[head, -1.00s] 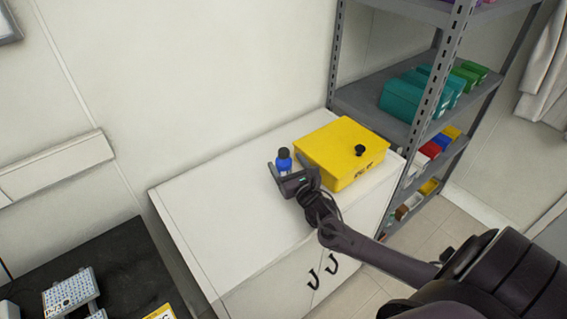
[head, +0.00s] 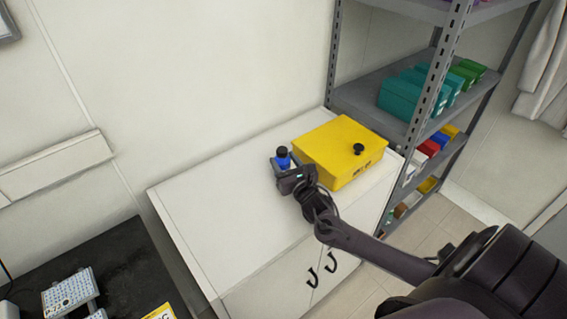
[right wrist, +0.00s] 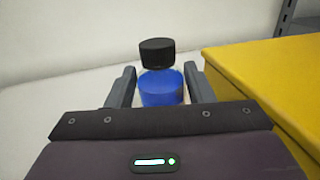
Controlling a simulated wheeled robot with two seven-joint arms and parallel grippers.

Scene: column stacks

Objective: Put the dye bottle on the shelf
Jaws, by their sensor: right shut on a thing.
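The dye bottle (head: 283,160) is small, with blue contents and a black cap, and stands upright on the white cabinet top beside the yellow box. It also shows in the right wrist view (right wrist: 160,88), between the two fingers. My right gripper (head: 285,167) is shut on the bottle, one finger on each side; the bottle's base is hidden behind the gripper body. The grey metal shelf (head: 372,97) stands at the right, past the yellow box. My left gripper is not in view.
The yellow box (head: 325,150) with a black knob sits close to the right of the bottle. Teal boxes (head: 400,98) and green boxes fill part of the middle shelf; its front left part is bare. The white cabinet top (head: 220,215) is clear on the left.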

